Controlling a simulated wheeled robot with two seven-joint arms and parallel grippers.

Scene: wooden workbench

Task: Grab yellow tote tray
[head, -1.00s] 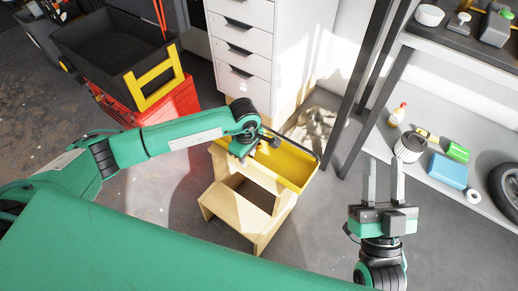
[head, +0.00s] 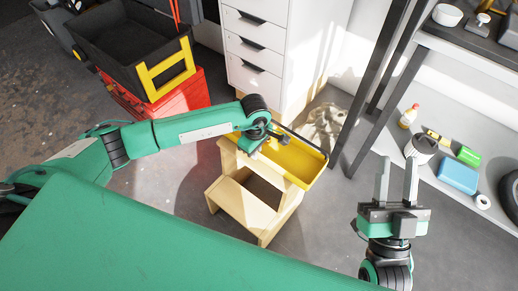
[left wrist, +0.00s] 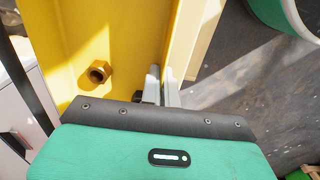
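The yellow tote tray (head: 302,166) sits on top of a wooden step stool (head: 232,198) in the middle of the head view. My left gripper (head: 258,146) is at the tray's near left side. In the left wrist view its two fingers (left wrist: 163,88) are close together at the tray's yellow side wall (left wrist: 185,35), one on each side, and look closed on it. A brass nut (left wrist: 99,72) lies inside the tray. My right gripper (head: 397,182) is open and empty, right of the stool.
A white drawer cabinet (head: 262,60) stands behind the stool. A black bin (head: 125,62) on a red box (head: 185,95) is at the left. A metal shelf (head: 470,125) with a bottle, a can and blue and green items is at the right.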

